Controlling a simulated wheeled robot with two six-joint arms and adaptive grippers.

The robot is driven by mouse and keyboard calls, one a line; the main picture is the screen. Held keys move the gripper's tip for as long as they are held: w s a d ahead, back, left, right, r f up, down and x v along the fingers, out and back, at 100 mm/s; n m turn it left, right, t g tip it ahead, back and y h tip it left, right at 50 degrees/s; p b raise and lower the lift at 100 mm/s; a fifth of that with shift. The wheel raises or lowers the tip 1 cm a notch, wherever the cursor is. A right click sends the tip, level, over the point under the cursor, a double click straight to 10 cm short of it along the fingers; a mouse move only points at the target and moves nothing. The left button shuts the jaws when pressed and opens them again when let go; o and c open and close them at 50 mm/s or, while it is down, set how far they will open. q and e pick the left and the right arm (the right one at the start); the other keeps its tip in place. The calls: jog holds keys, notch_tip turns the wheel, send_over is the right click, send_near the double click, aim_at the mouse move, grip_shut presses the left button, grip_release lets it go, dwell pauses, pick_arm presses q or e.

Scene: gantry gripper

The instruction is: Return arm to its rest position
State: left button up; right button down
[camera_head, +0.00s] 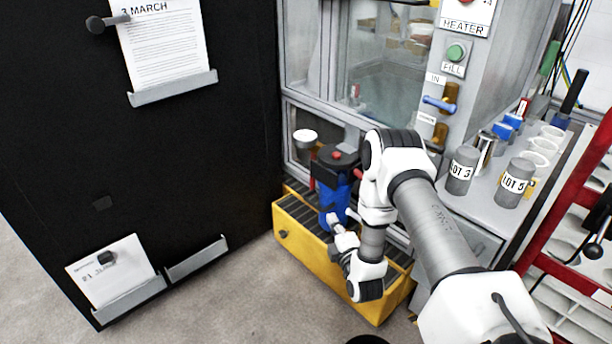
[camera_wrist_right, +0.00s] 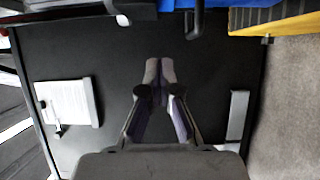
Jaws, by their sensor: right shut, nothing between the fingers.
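My right arm (camera_head: 435,228) comes in from the lower right, rises to a bent elbow, then folds down to the wrist. My right gripper (camera_head: 334,222) is small and partly hidden by the wrist in the head view, in front of a blue and black device. In the right wrist view the right gripper (camera_wrist_right: 160,68) is shut and empty, its fingertips together against the black board (camera_wrist_right: 205,110) beyond. My left gripper is not in view.
A yellow crate (camera_head: 291,241) stands on the floor below the device (camera_head: 331,196). The black board (camera_head: 190,150) fills the left. A glass-fronted cabinet (camera_head: 383,70) stands behind. Grey lot canisters (camera_head: 462,172) stand on the right shelf, beside a red frame (camera_head: 560,210).

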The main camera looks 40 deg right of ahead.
jog(key=w+a+f+n+y, duration=0.15)
jog(key=a+y, duration=0.25)
jog(key=a, duration=0.8)
jog(key=s+a+f+m+g+y, duration=0.2)
jog(key=s+a+f+g+y, duration=0.1)
jog(key=s+a+f+g, duration=0.5)
jog(key=s+a+f+m+g, duration=0.15)
jog(key=s+m+g, duration=0.35)
jog(key=s, duration=0.6)
jog(key=s+a+f+m+g, duration=0.1)
jog(key=s+f+m+g, duration=0.2)
jog(key=s+m, duration=0.6)
notch_tip(320, 180, up, 33)
jog(key=s+p, duration=0.1)
jog(key=p, duration=3.2)
jog(key=shift+g, duration=0.3)
